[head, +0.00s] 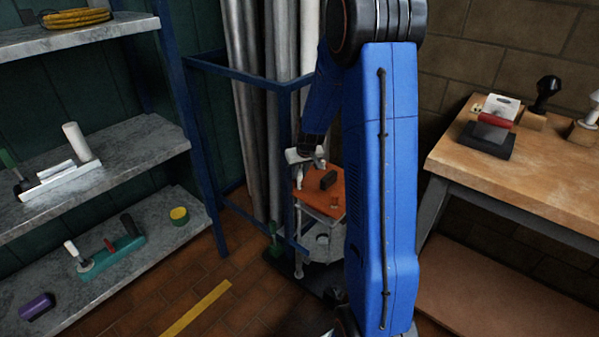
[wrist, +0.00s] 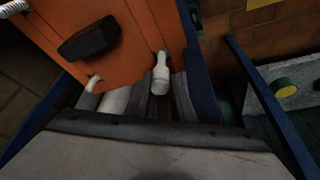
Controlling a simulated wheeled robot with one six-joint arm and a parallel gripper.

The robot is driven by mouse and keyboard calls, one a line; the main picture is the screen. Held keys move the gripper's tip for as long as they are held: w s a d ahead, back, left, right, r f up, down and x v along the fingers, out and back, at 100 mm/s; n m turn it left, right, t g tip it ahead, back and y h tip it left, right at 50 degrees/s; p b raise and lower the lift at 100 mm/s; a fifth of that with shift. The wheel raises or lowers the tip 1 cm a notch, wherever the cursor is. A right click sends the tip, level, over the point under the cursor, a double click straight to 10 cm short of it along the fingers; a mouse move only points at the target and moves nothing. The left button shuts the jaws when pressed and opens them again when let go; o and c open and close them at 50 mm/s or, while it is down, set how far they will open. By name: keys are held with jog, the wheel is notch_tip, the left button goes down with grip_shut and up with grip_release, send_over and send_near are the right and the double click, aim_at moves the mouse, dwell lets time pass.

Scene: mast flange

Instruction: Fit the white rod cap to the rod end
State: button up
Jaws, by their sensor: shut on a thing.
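My gripper (head: 316,162) is over the left part of a small orange-topped stand (head: 341,197), beside upright pipes. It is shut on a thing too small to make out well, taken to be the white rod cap. A white bottle-shaped piece (wrist: 161,74) shows there at the edge of the orange top (wrist: 130,25). I cannot tell whether it is the rod end or part of the stand.
A dark block (head: 328,180) lies on the orange top. A blue rack (head: 214,66) holds tall grey and white pipes close to my gripper. Stone shelves (head: 130,150) stand at left and a wooden bench (head: 500,185) at right. The tiled floor by the yellow stripe (head: 195,308) is clear.

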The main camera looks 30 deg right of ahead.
jog(key=shift+f, duration=1.45)
jog(key=o, duration=1.1)
jog(key=shift+r, duration=0.15)
jog(key=v, duration=1.7)
jog(key=shift+s+r, duration=0.1)
jog(key=s+a+r+n, duration=0.1)
jog(key=s+a+r, duration=0.3)
jog(key=s+a, duration=0.3)
jog(key=s+a+r, duration=0.5)
jog(key=s, duration=0.4)
jog(key=s+a, duration=0.2)
jog(key=s, duration=0.6)
jog(key=s+a+n, duration=0.1)
jog(key=s+a, duration=0.2)
jog(key=s, duration=0.5)
jog(key=shift+s+y, duration=0.35)
jog(key=shift+y, duration=0.05)
